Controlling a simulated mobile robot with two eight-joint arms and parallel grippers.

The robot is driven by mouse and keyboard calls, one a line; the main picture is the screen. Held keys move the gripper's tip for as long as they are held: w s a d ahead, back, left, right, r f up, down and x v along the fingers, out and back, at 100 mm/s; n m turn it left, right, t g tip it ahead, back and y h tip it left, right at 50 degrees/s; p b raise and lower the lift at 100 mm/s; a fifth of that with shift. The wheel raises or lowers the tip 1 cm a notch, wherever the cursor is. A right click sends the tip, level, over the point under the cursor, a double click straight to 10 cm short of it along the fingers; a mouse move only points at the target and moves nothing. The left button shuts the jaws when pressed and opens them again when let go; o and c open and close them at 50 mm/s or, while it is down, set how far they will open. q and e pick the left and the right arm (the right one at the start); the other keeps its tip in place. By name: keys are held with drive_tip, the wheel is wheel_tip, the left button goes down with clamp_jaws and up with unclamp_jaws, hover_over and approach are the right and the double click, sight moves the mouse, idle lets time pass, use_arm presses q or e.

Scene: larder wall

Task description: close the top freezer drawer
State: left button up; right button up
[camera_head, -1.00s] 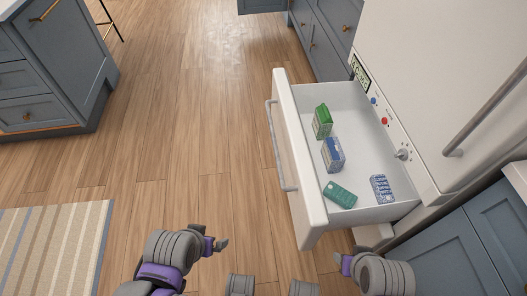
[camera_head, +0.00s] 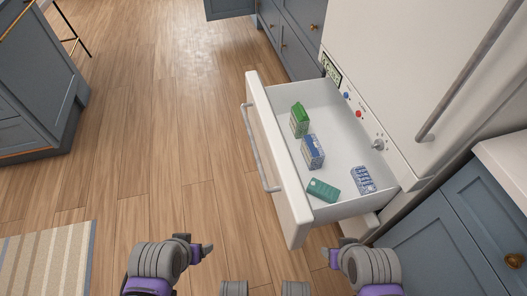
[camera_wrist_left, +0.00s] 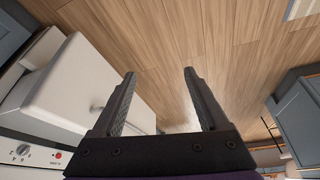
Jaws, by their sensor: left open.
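The top freezer drawer (camera_head: 275,165) is pulled out from the white fridge-freezer, its front facing left with a long grey bar handle (camera_head: 261,150). It holds a green carton (camera_head: 299,120), a blue carton (camera_head: 313,152), a teal box (camera_head: 323,190) and a blue-white pack (camera_head: 363,180). My left gripper (camera_head: 205,250) is below and left of the drawer front, apart from it. In the left wrist view its fingers (camera_wrist_left: 160,73) are spread and empty, with the white drawer (camera_wrist_left: 85,85) to their left. My right gripper (camera_head: 332,254) is near the drawer's near corner; its jaw opening is unclear.
The control panel (camera_head: 358,105) with knobs is on the freezer behind the drawer. Blue cabinets (camera_head: 440,235) stand close at the right. A blue island (camera_head: 35,90) and a striped rug (camera_head: 45,262) are at the left. The wood floor left of the drawer is clear.

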use_arm(q)
drive_tip(key=w+d+r, duration=0.1)
drive_tip(key=w+r, duration=0.1)
drive_tip(key=w, duration=0.4)
drive_tip(key=w+d+r+h+p, duration=0.1)
drive_tip(key=w+r, duration=0.2)
drive_tip(key=w, duration=0.3)
drive_tip(key=w+d+r+h+p, duration=0.1)
drive_tip(key=w+d+r, duration=0.1)
drive_tip(key=w, duration=0.3)
drive_tip(key=shift+w+d+r+n+t, duration=0.1)
drive_tip(key=shift+w+r+n+t, duration=0.05)
drive_tip(key=shift+w+n+t, duration=0.2)
clamp_jaws()
drive_tip(key=n+h+p, duration=0.1)
drive_tip(key=h+p, duration=0.1)
approach(264, 132)
drive_tip(key=s+a+r, duration=0.4)
drive_tip(key=a, duration=0.2)
drive_tip(key=shift+t, duration=0.45)
drive_tip(key=w+d+f+b, duration=0.1)
drive_tip(key=w+d+f, duration=0.1)
drive_tip(key=w+d+f+b, duration=0.1)
drive_tip(key=d+f, duration=0.2)
drive_tip(key=w+d+f+b, duration=0.1)
drive_tip(key=w+d+f, duration=0.1)
drive_tip(key=f, duration=0.1)
drive_tip(key=shift+w+d+f+b, duration=0.1)
drive_tip(key=shift+w+d+b, duration=0.05)
drive_tip(key=shift+w+b, duration=0.25)
